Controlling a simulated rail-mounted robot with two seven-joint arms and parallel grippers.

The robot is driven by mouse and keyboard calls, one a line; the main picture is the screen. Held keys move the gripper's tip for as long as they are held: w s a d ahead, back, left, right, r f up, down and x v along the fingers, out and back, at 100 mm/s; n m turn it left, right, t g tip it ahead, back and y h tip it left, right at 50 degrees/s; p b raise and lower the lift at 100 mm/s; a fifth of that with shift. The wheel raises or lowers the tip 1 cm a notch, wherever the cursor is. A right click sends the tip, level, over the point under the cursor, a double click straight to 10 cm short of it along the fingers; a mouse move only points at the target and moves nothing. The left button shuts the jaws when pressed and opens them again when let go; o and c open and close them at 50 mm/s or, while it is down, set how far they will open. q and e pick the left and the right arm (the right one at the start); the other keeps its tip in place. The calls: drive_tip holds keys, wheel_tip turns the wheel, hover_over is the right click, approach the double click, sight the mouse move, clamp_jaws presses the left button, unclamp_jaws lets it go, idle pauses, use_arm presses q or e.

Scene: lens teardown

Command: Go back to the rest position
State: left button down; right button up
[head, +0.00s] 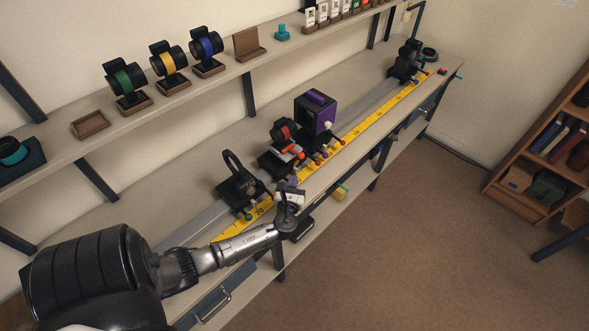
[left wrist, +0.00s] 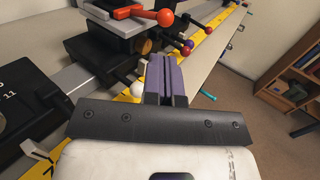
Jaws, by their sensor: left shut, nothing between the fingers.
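My left gripper (head: 290,186) is at the front edge of the bench, in front of the rail carriages. In the left wrist view its purple-grey fingers (left wrist: 166,80) are together with nothing between them. A black carriage with a ring-shaped holder (head: 238,182) stands on the rail just left of the gripper. A carriage with a red-marked lens and an orange lever (head: 285,140) stands just behind it. The orange lever (left wrist: 127,12) also shows at the top of the left wrist view. My right gripper is in neither view.
A purple and black box (head: 317,113) stands farther along the rail. A yellow scale (head: 375,115) runs along the bench front. The shelf above holds green, yellow and blue-ringed lenses (head: 207,50). A wooden bookcase (head: 550,150) stands at the right. The floor (head: 400,250) between is clear.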

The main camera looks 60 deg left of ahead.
use_arm(q)
drive_tip(key=shift+v, duration=2.9)
drive_tip(key=shift+w+d, duration=0.1)
